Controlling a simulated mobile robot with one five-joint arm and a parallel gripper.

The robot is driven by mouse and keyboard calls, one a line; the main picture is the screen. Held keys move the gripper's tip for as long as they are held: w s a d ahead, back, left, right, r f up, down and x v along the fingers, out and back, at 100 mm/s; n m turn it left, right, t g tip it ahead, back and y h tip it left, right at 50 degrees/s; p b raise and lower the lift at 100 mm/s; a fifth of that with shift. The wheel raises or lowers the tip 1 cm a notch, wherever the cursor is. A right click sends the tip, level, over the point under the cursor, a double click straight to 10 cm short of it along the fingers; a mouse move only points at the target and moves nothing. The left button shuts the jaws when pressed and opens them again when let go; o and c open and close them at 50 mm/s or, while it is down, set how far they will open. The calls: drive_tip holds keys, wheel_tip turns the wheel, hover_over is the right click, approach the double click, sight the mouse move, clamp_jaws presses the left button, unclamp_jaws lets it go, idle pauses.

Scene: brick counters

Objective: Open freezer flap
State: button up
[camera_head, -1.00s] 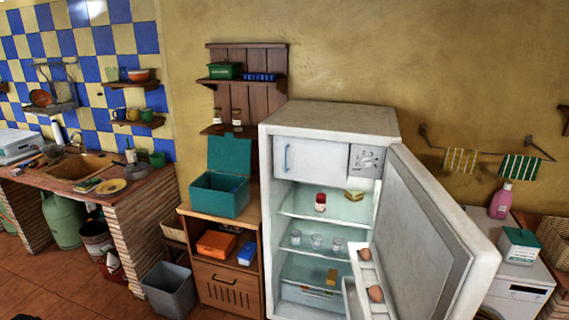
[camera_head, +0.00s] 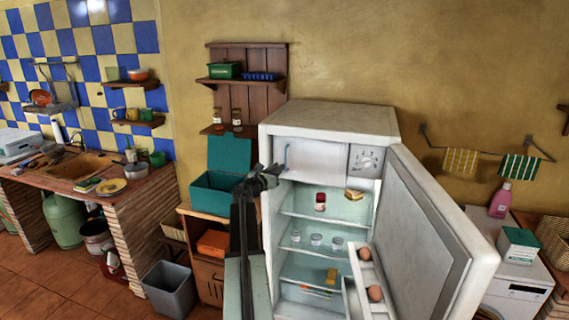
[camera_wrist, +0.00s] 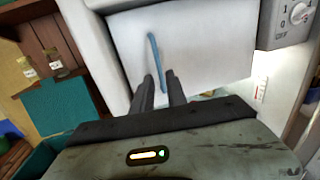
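The freezer flap (camera_head: 325,165) is the white panel at the top inside the open fridge, and it is shut. Its upright blue handle (camera_head: 286,154) is at the flap's left side. In the wrist view the flap (camera_wrist: 205,45) fills the upper middle, with the blue handle (camera_wrist: 153,45) running down toward my fingers. My gripper (camera_head: 272,172) is just in front of the flap's lower left, covering the handle's lower part. In the wrist view my gripper (camera_wrist: 158,76) is open, and the handle's lower end shows between its two fingers. I cannot tell how deep the handle sits between them.
The fridge door (camera_head: 430,230) stands wide open on the right, with eggs in its shelf. A control panel (camera_head: 366,160) is right of the flap. Jars and food sit on the shelves below. A teal box (camera_head: 215,190) with raised lid stands left of the fridge.

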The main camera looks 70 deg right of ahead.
sight(286, 170)
drive_tip(key=d, duration=0.5)
drive_tip(key=s+d, duration=0.1)
drive_tip(key=d, duration=0.1)
drive_tip(key=shift+d, duration=0.3)
clamp_jaws()
idle(1.0)
